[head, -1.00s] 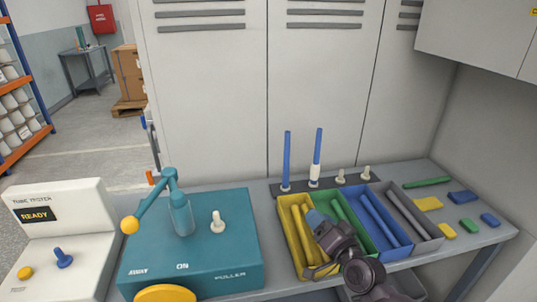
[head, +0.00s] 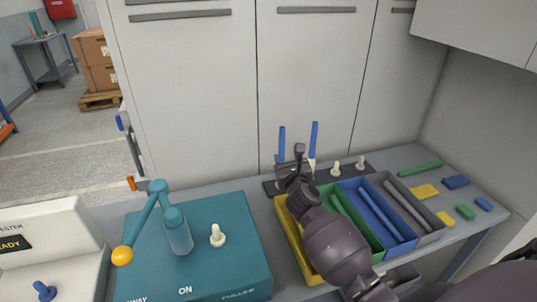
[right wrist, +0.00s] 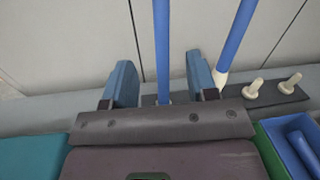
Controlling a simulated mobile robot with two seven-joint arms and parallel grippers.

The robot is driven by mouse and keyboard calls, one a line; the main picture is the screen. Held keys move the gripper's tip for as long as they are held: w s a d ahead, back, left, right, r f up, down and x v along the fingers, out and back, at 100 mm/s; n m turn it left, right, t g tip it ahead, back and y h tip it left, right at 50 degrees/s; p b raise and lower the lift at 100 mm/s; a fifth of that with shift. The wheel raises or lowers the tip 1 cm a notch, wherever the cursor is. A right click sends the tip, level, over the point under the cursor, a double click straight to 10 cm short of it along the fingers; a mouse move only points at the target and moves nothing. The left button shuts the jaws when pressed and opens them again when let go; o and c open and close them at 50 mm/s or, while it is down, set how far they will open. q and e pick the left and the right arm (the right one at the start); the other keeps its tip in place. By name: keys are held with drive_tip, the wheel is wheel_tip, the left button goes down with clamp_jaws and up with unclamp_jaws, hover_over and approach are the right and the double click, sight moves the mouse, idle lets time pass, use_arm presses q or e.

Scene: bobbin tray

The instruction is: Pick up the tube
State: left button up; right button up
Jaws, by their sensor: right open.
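Two blue tubes stand upright on a dark peg strip (head: 320,178) at the back of the bench. The left tube (head: 282,138) is plain blue; the right tube (head: 314,138) has a white lower part. My right gripper (head: 292,163) is open at the strip, in front of the left tube's lower part. In the right wrist view, the left tube (right wrist: 162,45) shows between the two blue-grey fingers, with space on both sides; how deep it sits between them is unclear. The right tube (right wrist: 234,38) is outside the right finger. My left gripper is out of view.
Yellow (head: 288,234), green (head: 373,246), blue (head: 407,244) and grey (head: 432,236) bins hold rods in front of the strip. Two empty pegs (head: 348,166) stand to the right. A teal machine (head: 245,265) is at left. A cabinet wall (head: 195,100) rises close behind.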

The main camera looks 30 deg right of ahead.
sight(282, 147)
drive_tip(key=w, duration=0.1)
drive_tip(key=w+d+m, duration=0.2)
drive_tip(key=shift+w+d+f+g+b, duration=0.1)
drive_tip(key=shift+w+f+g+b, duration=0.2)
drive_tip(key=shift+f, duration=0.1)
drive_tip(key=shift+w+d+r, duration=0.1)
drive_tip(key=shift+w+d, duration=0.15)
drive_tip(key=shift+w, duration=0.4)
drive_tip(key=x, duration=0.1)
drive_tip(key=b+x, duration=0.1)
drive_tip(key=x, duration=0.1)
drive_tip(key=shift+w+a, duration=0.15)
drive_tip(key=shift+w, duration=0.3)
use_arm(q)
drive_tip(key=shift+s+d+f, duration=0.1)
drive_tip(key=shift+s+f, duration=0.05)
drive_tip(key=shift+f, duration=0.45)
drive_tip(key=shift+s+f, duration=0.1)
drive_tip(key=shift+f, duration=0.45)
use_arm(e)
drive_tip(key=shift+w+d, duration=0.3)
drive_tip(key=shift+w, duration=0.3)
drive_tip(key=c, duration=0.9)
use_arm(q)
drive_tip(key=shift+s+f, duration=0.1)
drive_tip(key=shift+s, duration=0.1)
use_arm(e)
clamp_jaws()
